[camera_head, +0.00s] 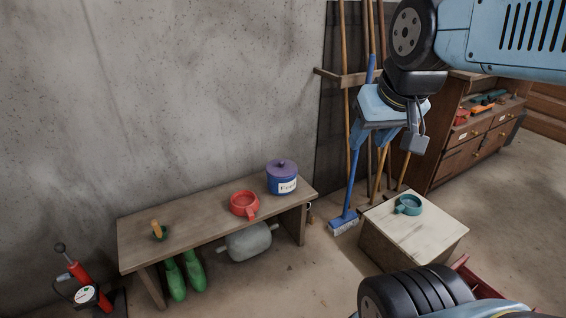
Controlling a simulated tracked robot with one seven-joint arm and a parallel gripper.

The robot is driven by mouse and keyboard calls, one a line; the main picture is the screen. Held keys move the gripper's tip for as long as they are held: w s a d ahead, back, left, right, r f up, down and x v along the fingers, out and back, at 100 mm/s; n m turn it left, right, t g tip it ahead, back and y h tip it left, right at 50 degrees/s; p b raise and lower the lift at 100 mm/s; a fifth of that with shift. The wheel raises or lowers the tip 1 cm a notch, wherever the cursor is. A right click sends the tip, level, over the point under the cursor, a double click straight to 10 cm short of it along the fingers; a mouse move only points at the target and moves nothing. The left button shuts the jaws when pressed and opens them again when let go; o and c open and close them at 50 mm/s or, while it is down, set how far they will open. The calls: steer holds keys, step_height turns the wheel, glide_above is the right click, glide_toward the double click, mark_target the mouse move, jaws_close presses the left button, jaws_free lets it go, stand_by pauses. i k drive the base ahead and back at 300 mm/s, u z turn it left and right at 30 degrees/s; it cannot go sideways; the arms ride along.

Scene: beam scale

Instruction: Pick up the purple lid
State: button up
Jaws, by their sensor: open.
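The purple lid (282,164) with a small knob sits on top of a blue pot (283,184) with a white label. The pot stands near the right end of a low wooden bench (190,218) against the wall. My gripper (372,142) hangs pointing down, to the right of the lid and higher in the picture. It is open and empty, with nothing between its fingers. The lid is in full view and nothing touches it from above.
A wooden crate (415,228) with a teal mug (408,205) stands right. Brooms (345,222) lean behind my gripper. Green boots (184,275) are under the bench.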

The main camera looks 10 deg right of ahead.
mark_target(278, 168)
steer(key=i, duration=0.85)
steer(key=u, duration=0.05)
